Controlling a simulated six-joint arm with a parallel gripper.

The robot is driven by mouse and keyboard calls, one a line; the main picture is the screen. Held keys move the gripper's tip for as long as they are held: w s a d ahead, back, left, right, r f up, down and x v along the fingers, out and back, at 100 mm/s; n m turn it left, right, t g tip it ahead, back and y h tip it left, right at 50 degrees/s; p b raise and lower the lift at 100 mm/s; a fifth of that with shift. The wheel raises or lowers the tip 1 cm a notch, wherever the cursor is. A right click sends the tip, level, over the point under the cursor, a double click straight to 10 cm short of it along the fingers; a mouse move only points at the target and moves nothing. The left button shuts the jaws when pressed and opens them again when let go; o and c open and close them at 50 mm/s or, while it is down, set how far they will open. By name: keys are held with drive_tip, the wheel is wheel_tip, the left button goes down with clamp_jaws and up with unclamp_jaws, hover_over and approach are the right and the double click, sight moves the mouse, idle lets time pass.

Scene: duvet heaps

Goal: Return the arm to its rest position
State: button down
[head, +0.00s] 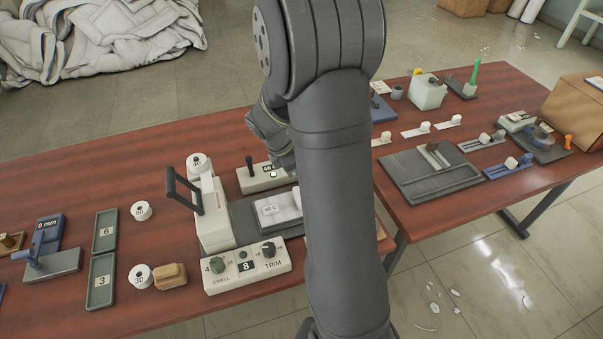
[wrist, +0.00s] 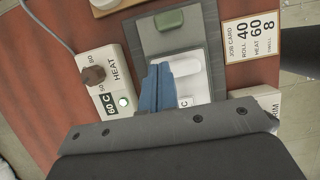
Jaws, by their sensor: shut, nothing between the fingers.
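My gripper (wrist: 158,85) shows in the wrist view as blue fingers pressed together, with nothing between them. The fingers point over a white block (wrist: 186,68) on a grey base plate; whether they touch it I cannot tell. In the head view my dark arm stands across the middle of the picture, and my wrist (head: 268,125) hangs behind it above the left table. The fingertips are hidden there. The white block (head: 272,210) shows left of my arm, with a small label reading in C.
A lever press (head: 208,208), dwell and trim panel (head: 245,266), numbered rolls (head: 141,210) and green trays (head: 102,281) crowd the left table (head: 60,190). Fixtures fill the right table (head: 400,210). A duvet heap (head: 110,40) lies behind.

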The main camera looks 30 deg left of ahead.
drive_tip(key=shift+f, duration=0.1)
drive_tip(key=shift+x, duration=4.15)
